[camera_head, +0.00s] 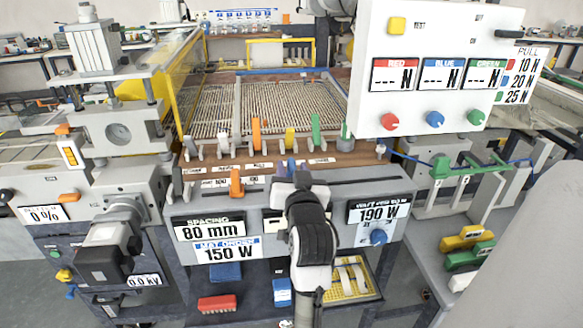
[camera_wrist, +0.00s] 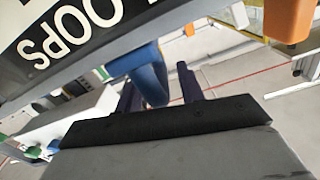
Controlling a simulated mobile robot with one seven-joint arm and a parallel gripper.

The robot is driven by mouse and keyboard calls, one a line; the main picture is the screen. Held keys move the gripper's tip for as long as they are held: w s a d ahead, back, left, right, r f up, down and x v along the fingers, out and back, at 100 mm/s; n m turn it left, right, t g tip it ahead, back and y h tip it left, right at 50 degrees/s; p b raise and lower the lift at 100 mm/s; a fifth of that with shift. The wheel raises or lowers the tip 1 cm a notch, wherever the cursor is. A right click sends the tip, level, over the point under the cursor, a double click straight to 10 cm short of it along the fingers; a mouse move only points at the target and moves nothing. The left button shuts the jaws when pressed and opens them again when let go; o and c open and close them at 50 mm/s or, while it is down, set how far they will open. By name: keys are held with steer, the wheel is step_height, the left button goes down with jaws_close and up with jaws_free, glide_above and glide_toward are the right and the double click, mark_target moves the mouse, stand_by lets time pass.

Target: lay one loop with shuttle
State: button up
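My gripper (camera_head: 290,176) is in front of the middle of the machine, just above its front panel. In the wrist view its two dark fingers (camera_wrist: 160,88) stand apart. A blue lever-like piece (camera_wrist: 147,72) lies between or just beyond them, nearer the left finger; whether it touches is unclear. The blue piece also shows at the gripper's tip in the head view (camera_head: 291,166). A green block with a blue line (camera_head: 441,168) is on the right side of the machine. I cannot tell which piece is the shuttle.
Orange (camera_head: 256,135), yellow (camera_head: 290,138) and green (camera_head: 316,130) levers stand behind my gripper. An orange lever (camera_head: 236,183) is close on its left. The wire bed (camera_head: 210,108) lies behind. A white control panel (camera_head: 440,65) overhangs at right. Coloured blocks (camera_head: 465,238) rest at lower right.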

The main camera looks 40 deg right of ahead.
jaws_close()
steer(key=shift+s+d, duration=0.1)
stand_by(0.3)
steer(key=s+d+b, duration=0.1)
steer(key=s+d, duration=0.3)
steer(key=d, duration=0.2)
steer(key=s+d+b, duration=0.2)
steer(key=s+d, duration=0.2)
steer(key=d, duration=0.3)
steer(key=s+d+b, duration=0.2)
steer(key=s+d, duration=0.2)
steer(key=d, duration=0.2)
steer(key=shift+d, duration=0.35)
steer(key=shift+s+d+r, duration=0.15)
steer(key=shift+s+d, duration=0.3)
steer(key=shift+d, duration=0.15)
jaws_free()
steer(key=shift+d, duration=0.2)
steer(key=shift+a, duration=0.1)
